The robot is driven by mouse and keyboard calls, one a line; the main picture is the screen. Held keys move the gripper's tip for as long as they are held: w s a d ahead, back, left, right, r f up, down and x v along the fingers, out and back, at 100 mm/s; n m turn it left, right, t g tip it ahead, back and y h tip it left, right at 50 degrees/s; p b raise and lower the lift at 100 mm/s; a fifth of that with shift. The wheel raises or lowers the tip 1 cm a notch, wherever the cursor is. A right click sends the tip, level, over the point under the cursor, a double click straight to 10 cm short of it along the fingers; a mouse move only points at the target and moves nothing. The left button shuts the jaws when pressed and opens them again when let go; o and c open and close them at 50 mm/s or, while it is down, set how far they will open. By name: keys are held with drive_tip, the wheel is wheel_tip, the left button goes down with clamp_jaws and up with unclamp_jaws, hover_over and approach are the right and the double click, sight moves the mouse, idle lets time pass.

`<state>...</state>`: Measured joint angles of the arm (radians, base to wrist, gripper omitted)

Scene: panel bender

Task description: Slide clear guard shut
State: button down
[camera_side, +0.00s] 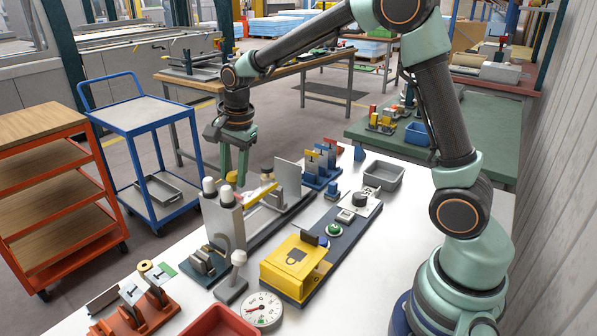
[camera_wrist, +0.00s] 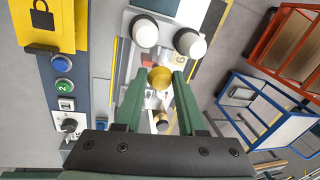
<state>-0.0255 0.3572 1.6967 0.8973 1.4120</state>
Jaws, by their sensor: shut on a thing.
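My gripper (camera_side: 242,178) reaches down from above to the small bender on the white bench. In the wrist view its two green fingers (camera_wrist: 162,76) are shut on a round yellow knob (camera_wrist: 160,79), one finger on each side. The knob shows as a small yellow spot beside the fingers in the side view (camera_side: 232,178). The bender has a grey front plate (camera_side: 226,222) with two white-capped posts and a taller grey plate (camera_side: 288,182) behind. I cannot make out the clear guard's sheet or its edges in either view.
A yellow box with a padlock mark (camera_side: 295,266), a green button (camera_side: 334,230) and a black knob (camera_side: 359,200) sit on a dark strip beside the bender. A grey bin (camera_side: 383,175), blue fixture (camera_side: 320,165), dial gauge (camera_side: 262,309) and red tray (camera_side: 219,323) surround it.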

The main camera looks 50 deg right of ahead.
drive_tip(key=shift+a, duration=0.3)
drive_tip(key=c, duration=0.5)
unclamp_jaws()
drive_tip(key=shift+d, duration=0.1)
drive_tip(key=r, duration=0.4)
drive_tip(key=s+r, duration=0.1)
drive_tip(key=r, duration=0.3)
drive_tip(key=s+r, duration=0.1)
drive_tip(key=r, duration=0.3)
drive_tip(key=shift+s, duration=0.15)
drive_tip(key=shift+s, duration=0.1)
drive_tip(key=s+f+n+t, duration=0.1)
drive_tip(key=s+n, duration=0.4)
drive_tip(key=s+d+f+n+t, duration=0.1)
drive_tip(key=s+n, duration=0.4)
drive_tip(key=s+f+n+t, duration=0.1)
drive_tip(key=s+n, duration=0.4)
drive_tip(key=s, duration=0.1)
drive_tip(key=shift+s+d+f+n, duration=0.1)
drive_tip(key=shift+d+f+n, duration=0.2)
drive_tip(key=shift+f+n, duration=0.1)
